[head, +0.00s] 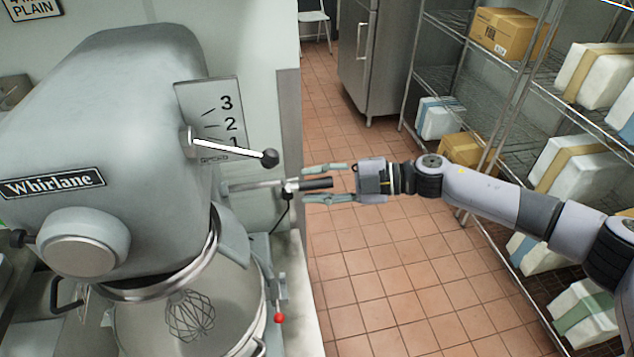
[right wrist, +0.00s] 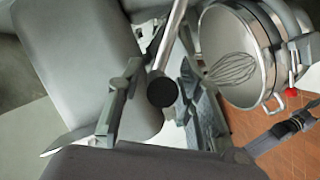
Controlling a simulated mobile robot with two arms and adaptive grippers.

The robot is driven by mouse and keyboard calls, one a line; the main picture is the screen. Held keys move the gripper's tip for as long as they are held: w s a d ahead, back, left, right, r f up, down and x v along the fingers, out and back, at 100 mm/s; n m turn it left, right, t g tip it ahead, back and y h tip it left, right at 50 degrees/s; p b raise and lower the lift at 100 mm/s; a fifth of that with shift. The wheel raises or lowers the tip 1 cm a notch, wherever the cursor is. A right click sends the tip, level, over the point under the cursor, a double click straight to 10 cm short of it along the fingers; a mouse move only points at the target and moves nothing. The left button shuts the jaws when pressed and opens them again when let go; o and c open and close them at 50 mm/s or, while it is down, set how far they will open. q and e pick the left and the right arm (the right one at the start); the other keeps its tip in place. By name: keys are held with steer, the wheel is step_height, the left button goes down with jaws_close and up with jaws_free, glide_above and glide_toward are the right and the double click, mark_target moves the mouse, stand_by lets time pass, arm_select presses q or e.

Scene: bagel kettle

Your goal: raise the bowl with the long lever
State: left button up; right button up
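The grey mixer (head: 130,130) fills the left of the head view. Its steel bowl (head: 245,318) sits below the mixer head, with the wire whisk (head: 190,315) reaching inside; the bowl (right wrist: 225,50) also shows in the right wrist view. The long lever sticks out to the right from the mixer's side and ends in a black grip (head: 318,184). My right gripper (head: 308,185) is open, with one finger on each side of this grip and visible gaps between. In the right wrist view the grip's round end (right wrist: 162,90) lies between the spread fingers. My left gripper is not in view.
A shorter speed lever with a black knob (head: 270,158) sits just above the long lever. A red knob (head: 278,318) is beside the bowl. Wire shelves with boxes (head: 505,30) stand on the right. The tiled floor (head: 400,260) between is clear.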

jaws_close()
stand_by(0.6)
